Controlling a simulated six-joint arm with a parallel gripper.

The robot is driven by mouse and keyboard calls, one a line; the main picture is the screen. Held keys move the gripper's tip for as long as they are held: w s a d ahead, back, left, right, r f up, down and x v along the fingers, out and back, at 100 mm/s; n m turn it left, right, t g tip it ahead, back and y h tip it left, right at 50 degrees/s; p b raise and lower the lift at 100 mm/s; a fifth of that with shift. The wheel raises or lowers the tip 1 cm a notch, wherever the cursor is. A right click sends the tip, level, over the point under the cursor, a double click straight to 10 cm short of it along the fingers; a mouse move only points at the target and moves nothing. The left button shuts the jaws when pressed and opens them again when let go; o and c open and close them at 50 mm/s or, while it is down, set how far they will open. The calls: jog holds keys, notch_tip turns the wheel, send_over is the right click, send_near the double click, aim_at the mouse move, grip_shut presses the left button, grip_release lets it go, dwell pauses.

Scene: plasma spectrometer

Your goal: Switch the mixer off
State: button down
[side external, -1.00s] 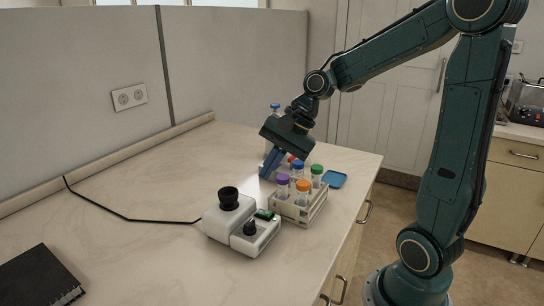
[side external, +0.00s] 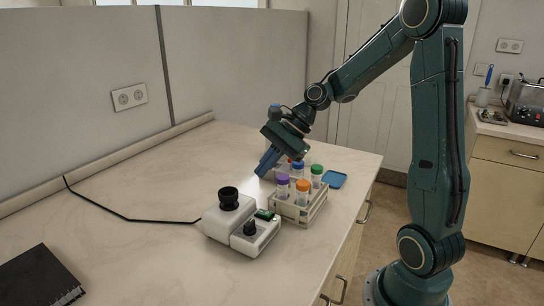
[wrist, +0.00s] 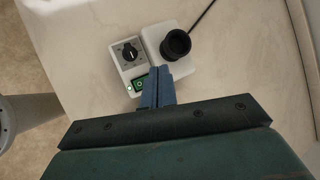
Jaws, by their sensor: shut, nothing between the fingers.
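The white mixer (side external: 243,226) stands on the counter with a black cup-shaped top (side external: 229,198) and a black knob (side external: 250,228). A small green-lit switch (side external: 265,214) sits beside the knob. In the wrist view the mixer (wrist: 153,47) shows its dial knob (wrist: 130,52) and the green switch (wrist: 139,85). My gripper (side external: 262,170) is above the counter behind the mixer and the tube rack, fingers pointing down and tilted. In the wrist view the blue fingers (wrist: 157,72) are together and empty; their tips appear beside the switch, but contact cannot be told.
A tube rack (side external: 300,212) with several coloured-cap tubes stands close to the mixer's right. A blue dish (side external: 335,179) lies beyond it. A black cable (side external: 130,218) runs left from the mixer to the wall. A dark notebook (side external: 40,277) lies front left; the counter's left is mostly clear.

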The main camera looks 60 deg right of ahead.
jog(key=shift+f, duration=0.1)
jog(key=shift+s+f, duration=0.25)
jog(key=shift+f, duration=1.15)
jog(key=shift+s+f, duration=0.2)
jog(key=shift+f, duration=1.25)
jog(key=shift+s+f, duration=0.25)
jog(key=shift+f, duration=1.15)
jog(key=shift+s+f, duration=0.1)
jog(key=shift+f, duration=0.6)
jog(key=shift+r, duration=0.2)
jog(key=shift+r, duration=0.5)
jog(key=shift+r, duration=0.1)
jog(key=shift+w+r, duration=0.25)
jog(key=shift+r, duration=0.9)
jog(key=shift+w+r, duration=0.25)
jog(key=shift+r, duration=1)
jog(key=shift+a, duration=0.1)
